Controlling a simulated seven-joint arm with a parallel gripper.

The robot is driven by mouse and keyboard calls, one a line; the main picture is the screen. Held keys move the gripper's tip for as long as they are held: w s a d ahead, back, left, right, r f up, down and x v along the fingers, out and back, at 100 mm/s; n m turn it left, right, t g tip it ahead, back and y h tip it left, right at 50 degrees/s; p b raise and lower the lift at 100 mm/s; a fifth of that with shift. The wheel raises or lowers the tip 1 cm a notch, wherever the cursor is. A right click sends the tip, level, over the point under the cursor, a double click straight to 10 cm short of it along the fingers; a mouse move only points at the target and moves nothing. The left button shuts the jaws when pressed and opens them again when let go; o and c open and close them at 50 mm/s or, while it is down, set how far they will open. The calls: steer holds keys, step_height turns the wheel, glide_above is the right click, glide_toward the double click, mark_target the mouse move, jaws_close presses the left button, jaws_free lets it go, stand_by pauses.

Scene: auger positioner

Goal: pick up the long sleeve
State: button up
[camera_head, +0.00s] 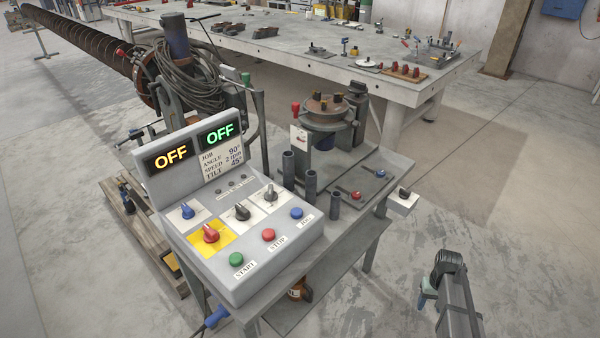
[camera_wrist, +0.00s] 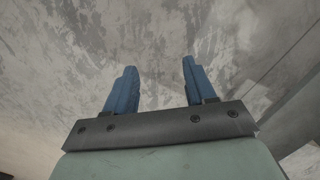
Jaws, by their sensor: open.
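Three dark grey upright tubes stand in a row just right of the control panel: a rear one (camera_head: 288,168), a middle one (camera_head: 311,187) and a front one (camera_head: 335,206). The panel partly hides the lower ends of some, so I cannot tell surely which is the long sleeve. My gripper (camera_head: 424,302) is at the lower right, apart from the tubes and over the floor beside the bench. In the wrist view its two blue fingers (camera_wrist: 158,78) are spread with nothing between them. No sleeve shows in that view.
The control panel (camera_head: 240,225) stands left of the tubes. A round positioner table (camera_head: 325,108) is behind them, and a plate with red and blue knobs (camera_head: 362,180) lies to their right. A small box (camera_head: 403,200) juts from the bench's right edge. Open floor (camera_head: 500,220) lies right.

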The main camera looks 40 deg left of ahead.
steer(key=w+a+r+n+t+y, duration=0.1)
steer(key=w+a+r, duration=0.2)
steer(key=a+r, duration=0.7)
steer(key=w+a+r+n+t, duration=0.1)
steer(key=w+a+r+n, duration=0.15)
steer(key=a+r, duration=0.75)
steer(key=w+a+r+n+t+y, duration=0.1)
steer(key=w+a+r, duration=0.3)
steer(key=a+r, duration=0.65)
steer(key=n+y, duration=0.2)
steer(key=n, duration=0.1)
glide_toward(289, 154)
steer(key=shift+m+g, duration=0.25)
steer(key=shift+g, duration=0.15)
steer(key=x, duration=0.6)
steer(key=shift+w+a+f, duration=0.15)
steer(key=shift+w+a, duration=0.1)
steer(key=shift+a, duration=0.15)
steer(key=shift+d+x, duration=0.15)
steer(key=shift+x, duration=1.2)
steer(key=shift+d+x, duration=0.2)
steer(key=shift+x, duration=1.15)
steer(key=shift+c, duration=0.3)
jaws_close()
